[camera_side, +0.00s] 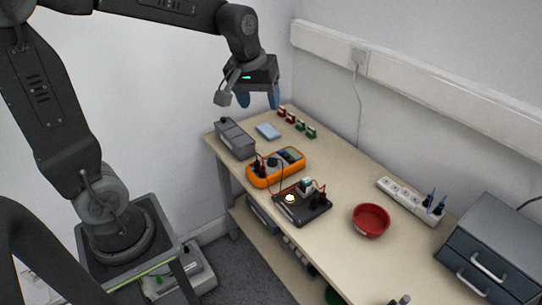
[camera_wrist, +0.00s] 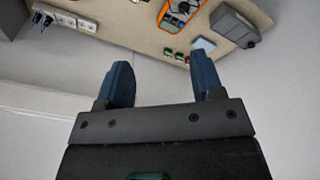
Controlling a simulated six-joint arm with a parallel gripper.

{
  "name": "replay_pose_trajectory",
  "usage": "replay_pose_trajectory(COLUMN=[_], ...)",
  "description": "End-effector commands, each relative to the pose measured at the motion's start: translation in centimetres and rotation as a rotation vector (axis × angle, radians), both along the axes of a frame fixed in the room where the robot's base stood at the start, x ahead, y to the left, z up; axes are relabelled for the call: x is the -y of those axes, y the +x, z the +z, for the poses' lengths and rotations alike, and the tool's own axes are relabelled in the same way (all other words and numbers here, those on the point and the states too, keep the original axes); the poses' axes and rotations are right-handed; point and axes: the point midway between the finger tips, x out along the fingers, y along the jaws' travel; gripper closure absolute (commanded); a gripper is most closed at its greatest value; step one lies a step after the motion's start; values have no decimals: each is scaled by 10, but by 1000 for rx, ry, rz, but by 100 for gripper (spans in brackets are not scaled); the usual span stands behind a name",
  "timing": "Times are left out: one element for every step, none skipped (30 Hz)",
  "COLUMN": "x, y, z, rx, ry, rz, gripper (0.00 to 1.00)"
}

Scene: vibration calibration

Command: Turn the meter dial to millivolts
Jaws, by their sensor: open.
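The meter (camera_side: 277,167) is an orange multimeter lying on the workbench, left of its middle, with a dark round dial (camera_side: 272,162) on its face. The dial's setting is too small to read. Leads run from the meter to a dark device (camera_side: 302,207) in front of it. The meter also shows at the top of the wrist view (camera_wrist: 181,10), partly cut off. My gripper (camera_side: 259,100) is open and empty, high above the far left end of the bench and well apart from the meter. Its two blue fingers (camera_wrist: 163,82) are spread in the wrist view.
A grey box (camera_side: 236,139), a light blue pad (camera_side: 268,131) and red and green clips (camera_side: 297,124) are near the meter. A red bowl (camera_side: 371,220), a power strip (camera_side: 408,198) and a drawer unit (camera_side: 492,245) stand further right. The wall runs behind the bench.

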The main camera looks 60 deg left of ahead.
Motion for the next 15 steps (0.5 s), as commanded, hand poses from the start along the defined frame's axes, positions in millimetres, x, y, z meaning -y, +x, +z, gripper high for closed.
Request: replay_pose_trajectory(x=[-12, -19, -28, -35, -42, -52, -59, -67, -76, -83, -89, -97, -102, -107, -112], y=[18, 27, 39, 48, 56, 67, 74, 81, 89, 94, 99, 104, 108, 110, 113], z=[-13, -19, -29, -37, -45, -57, -67, -76, -89, -99, -108, -120, -128, -136, -145], rx=[-31, -45, -63, -75, -89, -106, -120, -132, -148, -159, -170, -183, -192, -200, -209], ry=[-18, -28, -41, -51, -59, -72, -79, -87, -97, -104, -109, -117, -122, -126, -130], rz=[72, 115, 171, 214, 256, 312, 355, 397, 451, 489, 525, 569, 600, 628, 658], gripper=[39, 39, 39, 39, 39, 39, 39, 39, 39, 39, 39, 39, 39, 39, 39])
